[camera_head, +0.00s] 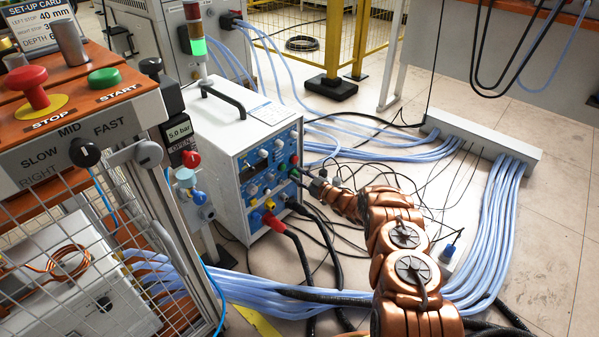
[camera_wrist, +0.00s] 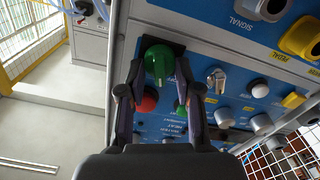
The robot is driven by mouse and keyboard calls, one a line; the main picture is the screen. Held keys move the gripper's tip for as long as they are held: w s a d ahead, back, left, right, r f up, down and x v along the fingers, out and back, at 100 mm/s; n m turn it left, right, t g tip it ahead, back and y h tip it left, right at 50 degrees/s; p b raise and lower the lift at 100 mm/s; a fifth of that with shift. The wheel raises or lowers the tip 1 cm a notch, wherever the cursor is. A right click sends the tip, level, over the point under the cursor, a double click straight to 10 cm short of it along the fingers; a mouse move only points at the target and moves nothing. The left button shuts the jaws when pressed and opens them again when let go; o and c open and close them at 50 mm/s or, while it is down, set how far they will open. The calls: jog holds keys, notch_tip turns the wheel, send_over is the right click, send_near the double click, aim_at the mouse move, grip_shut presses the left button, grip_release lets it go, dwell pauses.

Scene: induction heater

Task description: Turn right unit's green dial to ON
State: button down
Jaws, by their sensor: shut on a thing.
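The white unit (camera_head: 212,118) with a blue front panel (camera_head: 270,165) stands at the centre of the head view. Its green dial (camera_wrist: 158,62) shows large in the wrist view, on a dark backing at the panel's edge. My gripper (camera_wrist: 160,75) has one finger on each side of the dial, with the tips closed on it. In the head view my gripper (camera_head: 308,181) is at the panel's right edge, and the dial is hard to make out there. I cannot read the dial's ON mark or its setting.
A red knob (camera_wrist: 147,103) and a silver toggle switch (camera_wrist: 215,78) sit close to my fingers. Black cables (camera_head: 305,245) hang in front of the unit. Blue hoses (camera_head: 500,210) run over the floor. A mesh guard (camera_head: 130,235) stands at left.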

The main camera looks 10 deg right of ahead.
jog(key=m, duration=1.2)
jog(key=shift+w+d+m+b, duration=0.2)
jog(key=shift+m+b, duration=0.1)
jog(key=shift+b, duration=0.1)
dwell(0.3)
jog(key=c, duration=0.8)
grip_release()
jog(key=shift+s+d, duration=0.1)
jog(key=v, duration=1.1)
jog(key=shift+s+d, duration=0.2)
jog(key=shift+s, duration=0.1)
